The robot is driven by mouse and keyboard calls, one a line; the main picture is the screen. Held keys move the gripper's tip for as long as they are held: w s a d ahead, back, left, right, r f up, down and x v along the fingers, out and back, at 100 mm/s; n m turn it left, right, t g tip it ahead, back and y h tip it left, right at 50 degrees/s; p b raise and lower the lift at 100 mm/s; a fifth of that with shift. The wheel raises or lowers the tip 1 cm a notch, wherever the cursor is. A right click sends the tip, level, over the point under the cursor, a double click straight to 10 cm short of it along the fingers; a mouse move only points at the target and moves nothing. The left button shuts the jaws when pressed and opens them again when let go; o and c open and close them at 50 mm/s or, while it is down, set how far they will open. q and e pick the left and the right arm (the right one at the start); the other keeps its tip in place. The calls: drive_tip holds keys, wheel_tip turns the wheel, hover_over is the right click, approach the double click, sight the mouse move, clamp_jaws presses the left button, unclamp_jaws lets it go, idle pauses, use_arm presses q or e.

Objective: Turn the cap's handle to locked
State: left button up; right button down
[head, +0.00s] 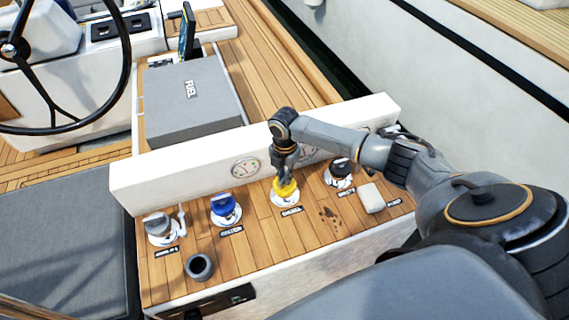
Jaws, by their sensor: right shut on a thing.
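The yellow cap (287,190) sits on a round white plate (285,199) in the wooden deck panel, with a small dark label in front of it. My right gripper (285,182) comes down from above and is shut on the yellow cap's handle. The fingers cover much of the handle, so its exact angle is hard to tell. A blue cap (224,206) and a grey cap (157,225) sit to its left, and a black cap (340,169) to its right. My left gripper is not in view.
A white ledge (180,176) with round gauges runs behind the caps. A dark open cup (199,267) stands front left, and a pale block (372,198) lies right. Dark spots mark the wood between. A grey FUEL box (190,100) and a steering wheel (122,60) are farther back.

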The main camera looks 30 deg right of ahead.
drive_tip(key=m+p, duration=0.2)
drive_tip(key=m, duration=0.2)
drive_tip(key=shift+r, duration=0.15)
drive_tip(key=shift+m+p, duration=0.95)
drive_tip(key=shift+m, duration=0.65)
drive_tip(key=c, duration=1.4)
unclamp_jaws()
wheel_tip(320, 180, up, 12)
